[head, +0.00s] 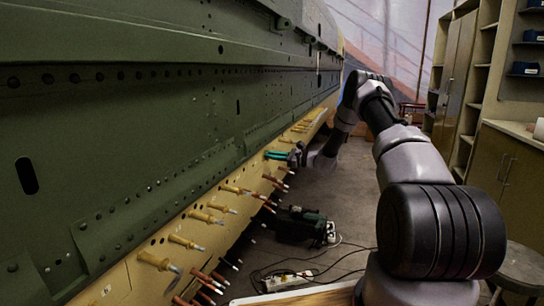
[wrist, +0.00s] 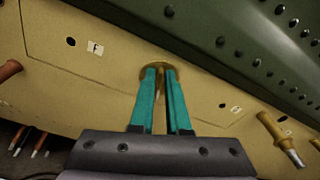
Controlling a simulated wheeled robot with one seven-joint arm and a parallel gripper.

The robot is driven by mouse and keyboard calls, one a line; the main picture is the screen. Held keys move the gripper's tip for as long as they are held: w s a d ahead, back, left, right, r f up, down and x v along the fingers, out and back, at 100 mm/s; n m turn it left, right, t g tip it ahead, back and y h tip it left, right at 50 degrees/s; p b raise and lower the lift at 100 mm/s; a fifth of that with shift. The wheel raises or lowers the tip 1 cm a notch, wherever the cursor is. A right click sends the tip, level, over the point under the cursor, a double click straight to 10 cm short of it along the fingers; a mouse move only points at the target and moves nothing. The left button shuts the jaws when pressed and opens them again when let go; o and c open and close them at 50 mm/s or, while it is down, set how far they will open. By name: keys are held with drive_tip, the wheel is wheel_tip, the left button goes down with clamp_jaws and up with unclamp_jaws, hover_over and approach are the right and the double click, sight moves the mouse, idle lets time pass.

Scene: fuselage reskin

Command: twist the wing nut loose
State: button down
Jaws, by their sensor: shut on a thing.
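The wing nut (wrist: 158,65) is a brass-coloured piece on the tan skin strip in the wrist view, mostly hidden behind the fingertips. My gripper (wrist: 160,80) has two teal fingers that reach up to the strip and are shut on the wing nut. In the head view my gripper (head: 278,155) is at the tan strip along the lower edge of the green fuselage. The wing nut cannot be made out there.
Several brass fasteners (head: 187,242) and copper-coloured ones (head: 206,279) stick out along the tan strip (wrist: 60,75). The green fuselage panel (head: 130,120) rises on the left. A dark machine (head: 300,226) and cables lie on the floor. Cabinets stand at the right.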

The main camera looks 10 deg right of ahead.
drive_tip(key=shift+s+a+f+n+t, duration=0.1)
drive_tip(key=shift+f+n+t, duration=0.15)
drive_tip(key=shift+n, duration=1.8)
drive_tip(key=shift+s+a+f+n+t, duration=0.1)
drive_tip(key=shift+f+n+t, duration=0.15)
drive_tip(key=shift+n, duration=1.85)
drive_tip(key=shift+s+f+n+t, duration=0.15)
drive_tip(key=shift+n+t, duration=0.15)
drive_tip(key=shift+n, duration=1.75)
drive_tip(key=shift+w, duration=0.1)
drive_tip(key=c, duration=0.9)
unclamp_jaws()
drive_tip(key=shift+n, duration=0.3)
drive_tip(key=v, duration=1)
drive_tip(key=shift+s+d, duration=0.2)
drive_tip(key=shift+d, duration=0.1)
drive_tip(key=shift+f, duration=0.1)
